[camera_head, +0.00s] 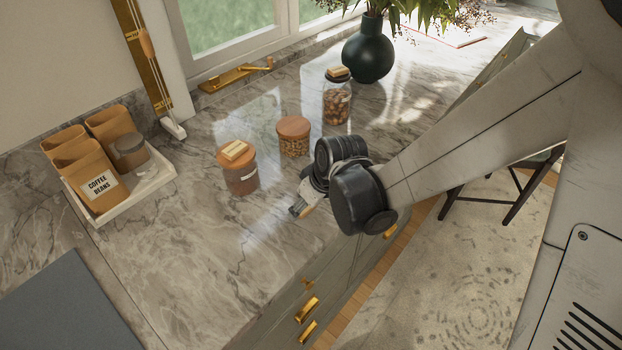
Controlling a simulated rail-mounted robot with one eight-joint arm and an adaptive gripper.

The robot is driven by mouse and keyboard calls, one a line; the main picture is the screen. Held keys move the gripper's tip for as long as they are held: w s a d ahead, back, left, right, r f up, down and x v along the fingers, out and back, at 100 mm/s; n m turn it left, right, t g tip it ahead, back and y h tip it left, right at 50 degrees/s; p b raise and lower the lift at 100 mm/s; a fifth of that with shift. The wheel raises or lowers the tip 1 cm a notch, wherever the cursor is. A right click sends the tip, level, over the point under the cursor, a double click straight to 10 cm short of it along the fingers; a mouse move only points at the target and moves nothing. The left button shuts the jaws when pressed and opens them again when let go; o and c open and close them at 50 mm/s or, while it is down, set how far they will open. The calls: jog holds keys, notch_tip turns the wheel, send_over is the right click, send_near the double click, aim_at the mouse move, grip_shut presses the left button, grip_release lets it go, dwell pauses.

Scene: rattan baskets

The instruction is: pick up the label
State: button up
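A white label reading "COFFEE BEANS" (101,185) is on the front of a tan canister in a white tray at the left. Small pale block-like pieces lie on two jar lids: one on the wooden-lidded jar (234,150), one on the dark-lidded tall jar (338,71). I cannot tell whether these are labels. My gripper (300,208) is above the marble counter near its front edge, right of the wooden-lidded jar and apart from the label. It is small and partly hidden by my wrist, so its opening is unclear.
The white tray (150,181) holds several tan canisters and a small dark-lidded jar. Another wooden-lidded jar (293,142) stands behind my gripper. A dark green vase (368,50) stands at the back. The marble counter's front middle (190,270) is clear.

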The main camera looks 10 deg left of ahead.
jog(key=c, duration=0.5)
jog(key=shift+r, duration=0.2)
